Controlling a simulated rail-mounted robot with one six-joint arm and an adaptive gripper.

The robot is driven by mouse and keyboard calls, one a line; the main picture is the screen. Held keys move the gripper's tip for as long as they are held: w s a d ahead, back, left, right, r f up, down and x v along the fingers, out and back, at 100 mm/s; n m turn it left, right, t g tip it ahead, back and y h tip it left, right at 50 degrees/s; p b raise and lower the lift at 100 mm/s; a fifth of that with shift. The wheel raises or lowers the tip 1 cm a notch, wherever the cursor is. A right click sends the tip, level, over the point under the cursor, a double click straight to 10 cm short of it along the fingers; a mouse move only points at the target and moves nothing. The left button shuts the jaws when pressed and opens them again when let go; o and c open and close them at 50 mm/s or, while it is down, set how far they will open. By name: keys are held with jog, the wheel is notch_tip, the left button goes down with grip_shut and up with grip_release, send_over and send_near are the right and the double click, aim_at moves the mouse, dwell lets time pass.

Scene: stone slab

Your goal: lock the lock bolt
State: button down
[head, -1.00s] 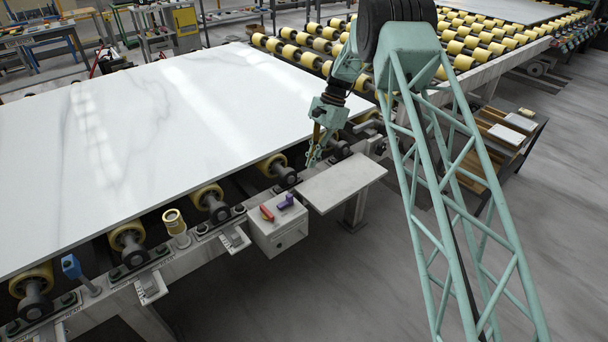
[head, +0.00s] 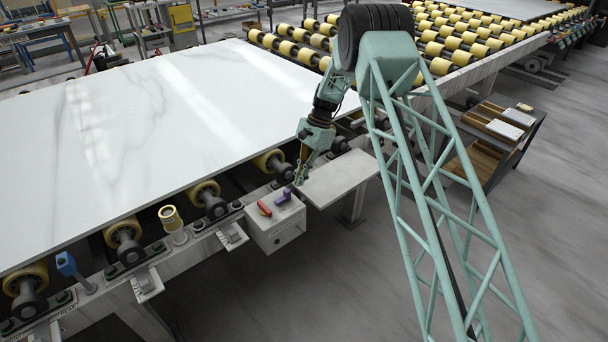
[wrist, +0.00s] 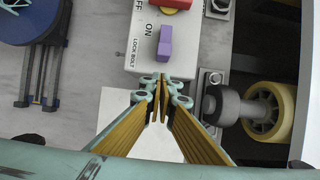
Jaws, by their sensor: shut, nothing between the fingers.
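The lock bolt control is a purple handle (head: 284,196) on top of a light grey box (head: 277,230). In the wrist view the purple handle (wrist: 165,41) lies lengthwise up and down the picture, beside the printed words ON and LOCK BOLT. My gripper (head: 299,180) is just right of and beyond the handle in the head view. In the wrist view my gripper's fingertips (wrist: 160,85) are together and empty, at the box's lower edge, below the handle in the picture. They appear apart from the handle.
A red handle (head: 265,208) sits on the same box, left of the purple one. A pale plate (head: 340,180) adjoins the box on the right. A large white slab (head: 170,105) lies on yellow rollers behind. A roller (wrist: 262,110) stands right in the wrist view.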

aim_at(281, 199)
jog(key=shift+s+a+r, duration=0.1)
jog(key=shift+s+a, duration=0.8)
jog(key=shift+a, duration=0.2)
jog(key=shift+s+a, duration=1.5)
jog(key=shift+a, duration=0.3)
jog(key=shift+w+d, duration=0.1)
jog(key=shift+d, duration=0.05)
